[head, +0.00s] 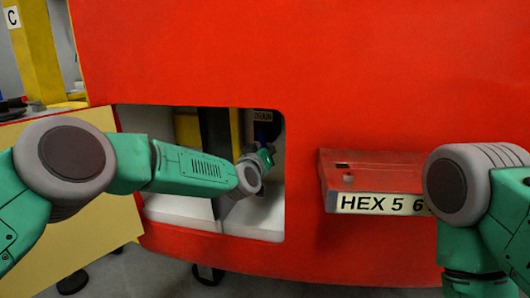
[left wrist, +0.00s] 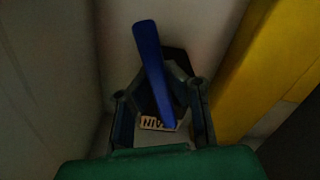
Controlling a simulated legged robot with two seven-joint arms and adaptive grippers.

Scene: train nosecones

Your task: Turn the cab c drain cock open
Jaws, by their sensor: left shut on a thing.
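The drain cock's blue handle (left wrist: 148,45) shows in the left wrist view as a long, slightly tilted lever in front of a dark fitting. The exact contact is dark and hard to see. In the head view the handle is mostly hidden in shadow. My right gripper is out of view; only my right arm shows.
The red panel (head: 400,60) surrounds the opening (head: 190,222), whose edges are close to my left arm. A red box labelled HEX 5 6 (head: 370,180) juts out at right. A yellow post (head: 36,50) stands at left. A yellow beam (left wrist: 265,70) lies right of the handle.

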